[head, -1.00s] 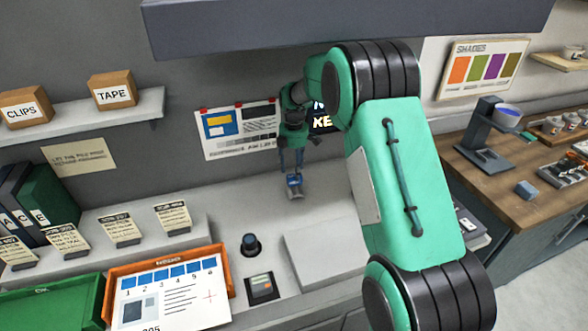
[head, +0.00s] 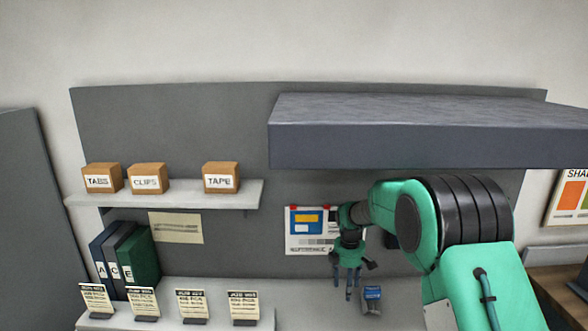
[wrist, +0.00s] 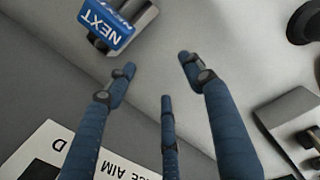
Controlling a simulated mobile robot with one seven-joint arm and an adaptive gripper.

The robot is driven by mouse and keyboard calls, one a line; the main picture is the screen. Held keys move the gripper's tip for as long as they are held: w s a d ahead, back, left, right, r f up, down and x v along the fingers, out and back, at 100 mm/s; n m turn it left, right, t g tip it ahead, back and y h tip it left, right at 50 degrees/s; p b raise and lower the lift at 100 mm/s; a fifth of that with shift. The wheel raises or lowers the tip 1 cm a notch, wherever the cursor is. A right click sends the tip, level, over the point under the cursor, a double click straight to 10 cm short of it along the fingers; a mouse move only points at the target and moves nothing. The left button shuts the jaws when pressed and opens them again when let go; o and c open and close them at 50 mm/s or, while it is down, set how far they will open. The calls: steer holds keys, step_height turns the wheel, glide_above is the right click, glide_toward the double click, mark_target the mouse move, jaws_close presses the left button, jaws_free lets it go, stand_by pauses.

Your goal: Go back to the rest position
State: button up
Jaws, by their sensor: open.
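My gripper (head: 348,288) hangs fingers-down over the grey counter, in front of the printed poster. Its blue fingers are spread and empty; three show in the wrist view (wrist: 160,78). A small grey block with a blue label (head: 371,299) stands just right of the fingers in the head view. In the wrist view this block (wrist: 108,28), its label reading NEXT, lies beyond the fingertips at the upper left, apart from them. My green arm reaches in from the right.
A thick grey overhead slab (head: 420,135) hangs above my arm. A wall shelf (head: 180,197) holds TABS, CLIPS and TAPE boxes at the left. Binders (head: 125,258) and several small cards stand below. A poster (head: 305,228) is behind the gripper. A dark round object (wrist: 305,22) is at the wrist view's right.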

steer(key=s+a+h, duration=0.1)
steer(key=a, duration=0.1)
steer(key=s+a+t, duration=0.1)
steer(key=a, duration=0.1)
steer(key=s+a+f+t+h, duration=0.1)
steer(key=a, duration=0.1)
steer(key=shift+s+a+h, duration=0.1)
steer(key=shift+s+h, duration=0.2)
steer(key=shift+s, duration=0.1)
steer(key=shift+s+a+r+t, duration=0.4)
steer(key=shift+s+a+r, duration=0.05)
steer(key=shift+r, duration=0.15)
steer(key=s+d+r+m+y, duration=0.1)
steer(key=s+d+r+m, duration=0.3)
steer(key=s+r, duration=0.55)
steer(key=s+d+r+m, duration=0.4)
steer(key=s+r, duration=0.5)
steer(key=r, duration=0.2)
steer(key=s+r+m+t+y, duration=0.1)
steer(key=s+m, duration=0.3)
steer(key=s, duration=0.8)
steer(key=s+d+r+m+t+y, duration=0.1)
steer(key=s+r+m, duration=0.2)
steer(key=s, duration=1)
steer(key=shift+d+r+m, duration=0.2)
steer(key=shift+m, duration=0.9)
